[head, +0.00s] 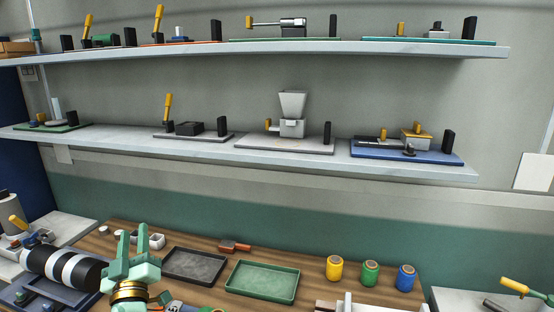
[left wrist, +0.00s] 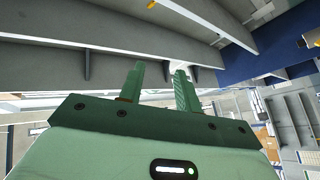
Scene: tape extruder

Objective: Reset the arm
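My left gripper (head: 140,237) is pale green and stands over the left part of the wooden table, with its fingers pointing up. In the left wrist view its two fingers (left wrist: 160,78) are apart with a clear gap and nothing between them. A black-and-white banded part (head: 62,268) extends left from beside the gripper. The right gripper does not show in either view.
A grey tray (head: 194,265) and a green tray (head: 262,281) lie right of my left gripper. Yellow, green (head: 370,274) and blue cans stand farther right. Two wall shelves hold several small devices, including a grey hopper (head: 292,112).

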